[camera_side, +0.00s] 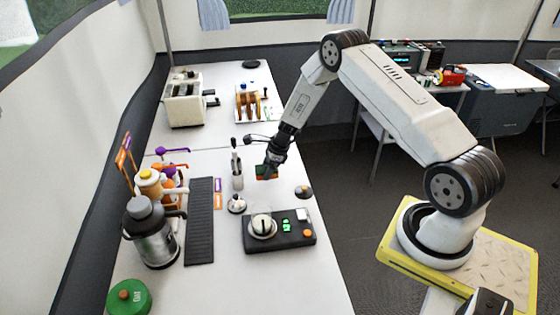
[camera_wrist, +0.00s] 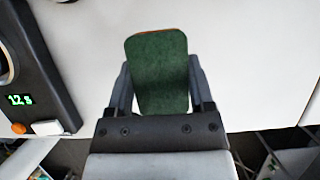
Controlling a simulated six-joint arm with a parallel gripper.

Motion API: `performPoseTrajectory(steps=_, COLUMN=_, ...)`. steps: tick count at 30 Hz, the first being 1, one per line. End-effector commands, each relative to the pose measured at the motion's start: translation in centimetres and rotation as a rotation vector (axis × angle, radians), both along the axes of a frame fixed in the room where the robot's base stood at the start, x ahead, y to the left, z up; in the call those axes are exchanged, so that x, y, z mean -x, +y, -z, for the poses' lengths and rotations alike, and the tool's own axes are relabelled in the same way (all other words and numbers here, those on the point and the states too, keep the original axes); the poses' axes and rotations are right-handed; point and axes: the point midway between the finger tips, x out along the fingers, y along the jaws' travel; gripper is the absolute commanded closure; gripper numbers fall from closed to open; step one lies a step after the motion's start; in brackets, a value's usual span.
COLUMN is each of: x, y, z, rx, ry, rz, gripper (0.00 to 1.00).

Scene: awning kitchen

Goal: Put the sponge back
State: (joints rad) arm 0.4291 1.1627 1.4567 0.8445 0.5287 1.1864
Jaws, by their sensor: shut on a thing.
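The sponge is a flat slab with a dark green face and a thin orange edge. In the wrist view the sponge (camera_wrist: 160,75) stands between the two fingers of my gripper (camera_wrist: 160,88), which is shut on its sides. In the side view my gripper (camera_side: 271,168) points down over the white table, and the sponge (camera_side: 262,173) shows small and partly hidden at its tips. I cannot tell whether the sponge touches the table. No place clearly meant for the sponge can be made out.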

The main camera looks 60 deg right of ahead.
Motion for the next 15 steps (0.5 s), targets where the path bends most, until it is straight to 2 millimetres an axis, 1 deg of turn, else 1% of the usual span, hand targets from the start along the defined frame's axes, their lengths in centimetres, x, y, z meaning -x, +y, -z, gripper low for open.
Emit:
performPoseTrajectory(steps=6, x=-0.2, y=0.0, z=2.1, rx=-0.001, ry=0.001, rz=0.001, gripper=0.87)
performPoseTrajectory(steps=9, x=-0.2, y=0.0, z=2.9, rx=-0.002, ry=0.0, rz=0.001, gripper=0.87)
performPoseTrajectory(steps=15, x=-0.2, y=0.0, z=3.2, rx=-0.001, ry=-0.001, rz=0.0, gripper=0.87)
